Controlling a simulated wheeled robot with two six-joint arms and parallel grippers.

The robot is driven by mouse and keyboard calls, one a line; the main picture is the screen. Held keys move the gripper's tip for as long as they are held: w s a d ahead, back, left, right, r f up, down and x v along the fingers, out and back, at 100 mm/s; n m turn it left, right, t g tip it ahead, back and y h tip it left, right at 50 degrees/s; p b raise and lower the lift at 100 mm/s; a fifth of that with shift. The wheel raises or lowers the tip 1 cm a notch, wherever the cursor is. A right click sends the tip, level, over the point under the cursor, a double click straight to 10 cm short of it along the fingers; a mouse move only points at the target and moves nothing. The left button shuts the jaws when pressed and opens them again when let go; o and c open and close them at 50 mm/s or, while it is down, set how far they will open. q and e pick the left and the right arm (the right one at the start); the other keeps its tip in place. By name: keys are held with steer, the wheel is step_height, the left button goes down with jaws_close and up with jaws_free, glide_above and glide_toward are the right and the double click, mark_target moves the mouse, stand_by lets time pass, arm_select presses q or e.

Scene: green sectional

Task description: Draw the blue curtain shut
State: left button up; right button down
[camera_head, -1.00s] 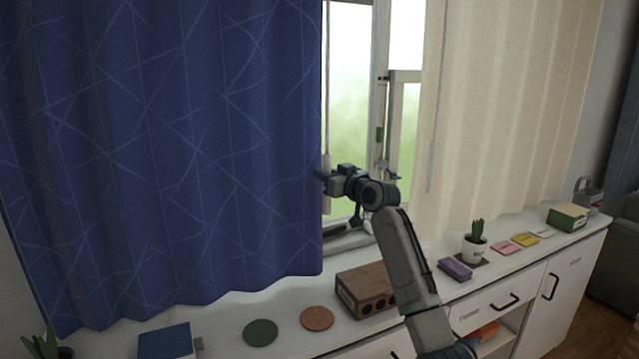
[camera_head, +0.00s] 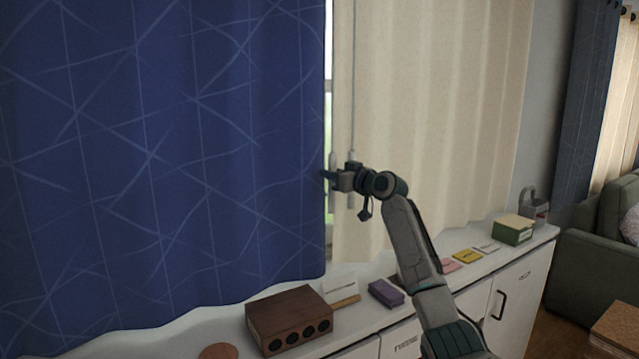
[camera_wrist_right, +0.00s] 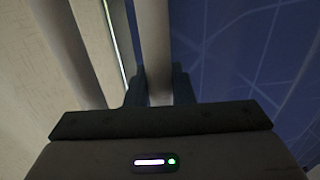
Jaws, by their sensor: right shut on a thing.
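The blue curtain (camera_head: 170,150) with pale crossing lines hangs across the left half of the head view. Its right edge is close to the cream curtain (camera_head: 440,120), with a thin bright strip of window (camera_head: 329,60) between them. My right gripper (camera_head: 330,176) is at the blue curtain's right edge. In the right wrist view its fingers (camera_wrist_right: 159,90) are shut on a pale upright pull rod (camera_wrist_right: 155,40), with the blue curtain (camera_wrist_right: 240,50) beside it on the right. My left gripper is not in view.
A white cabinet (camera_head: 515,262) runs below the curtains. A brown block with holes (camera_head: 288,318), a purple block (camera_head: 386,293), coloured cards (camera_head: 467,255), and a green-and-cream box (camera_head: 513,229) sit on it. A thin grey wand (camera_head: 353,80) hangs before the cream curtain. A sofa (camera_head: 590,250) stands at right.

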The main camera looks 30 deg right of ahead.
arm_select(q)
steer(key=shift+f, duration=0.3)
arm_select(e)
steer(key=shift+d, duration=0.9)
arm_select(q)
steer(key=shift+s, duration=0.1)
arm_select(e)
steer(key=shift+r, duration=0.1)
steer(key=c, duration=1.4)
jaws_free()
steer(key=shift+d, duration=0.1)
steer(key=shift+c, duration=0.2)
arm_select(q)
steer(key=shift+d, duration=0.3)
arm_select(e)
steer(key=shift+o, duration=0.7)
steer(key=shift+d, duration=0.1)
arm_select(q)
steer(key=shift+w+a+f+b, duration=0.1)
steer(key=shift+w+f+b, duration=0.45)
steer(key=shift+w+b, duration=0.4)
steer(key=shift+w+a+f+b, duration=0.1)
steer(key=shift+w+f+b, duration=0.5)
steer(key=shift+b, duration=0.55)
arm_select(e)
steer(key=v, duration=1)
steer(key=shift+s, duration=0.35)
